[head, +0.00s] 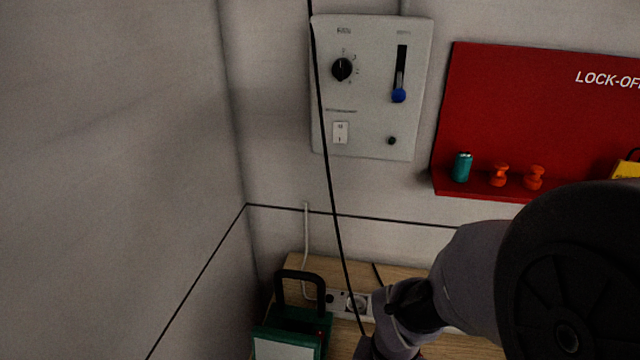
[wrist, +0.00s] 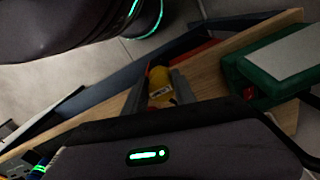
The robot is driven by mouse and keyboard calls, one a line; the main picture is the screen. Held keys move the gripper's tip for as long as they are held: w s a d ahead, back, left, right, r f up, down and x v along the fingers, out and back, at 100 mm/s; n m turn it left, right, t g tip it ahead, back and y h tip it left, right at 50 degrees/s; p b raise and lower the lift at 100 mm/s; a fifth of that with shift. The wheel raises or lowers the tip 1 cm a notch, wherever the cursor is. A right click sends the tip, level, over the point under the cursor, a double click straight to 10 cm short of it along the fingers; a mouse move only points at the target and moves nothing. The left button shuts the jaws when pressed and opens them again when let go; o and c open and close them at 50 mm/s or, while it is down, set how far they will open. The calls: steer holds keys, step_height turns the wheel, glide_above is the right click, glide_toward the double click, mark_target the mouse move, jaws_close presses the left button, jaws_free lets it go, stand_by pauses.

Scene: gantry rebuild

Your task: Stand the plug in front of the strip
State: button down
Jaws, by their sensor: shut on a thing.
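The socket strip (head: 357,303) is white and lies on the wooden bench against the wall in the head view. It is partly hidden by my arm. In the wrist view my gripper (wrist: 160,93) has its grey fingers on either side of a yellow, rounded thing with a pale label, the yellow plug (wrist: 160,78) as far as I can tell. The gripper is shut on it, above the wooden surface. The plug's lower end is hidden. In the head view my gripper is not clearly visible, and the plug does not show.
A green case (head: 290,339) with a black handle stands at the bench's left; it also shows in the wrist view (wrist: 240,75). A black cable (head: 330,190) hangs before the grey control panel (head: 370,125). A red lock-off board (head: 530,110) is on the wall.

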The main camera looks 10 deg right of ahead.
steer(key=w, duration=0.5)
steer(key=w+f, duration=0.1)
steer(key=w, duration=0.2)
steer(key=shift+w+a, duration=0.3)
steer(key=shift+a, duration=0.05)
steer(key=shift+w, duration=0.4)
steer(key=f+b, duration=0.1)
steer(key=f, duration=0.3)
steer(key=shift+w+b, duration=0.2)
steer(key=shift+b, duration=0.15)
steer(key=shift+r, duration=0.2)
steer(key=shift+f, duration=0.1)
steer(key=c, duration=1)
jaws_free()
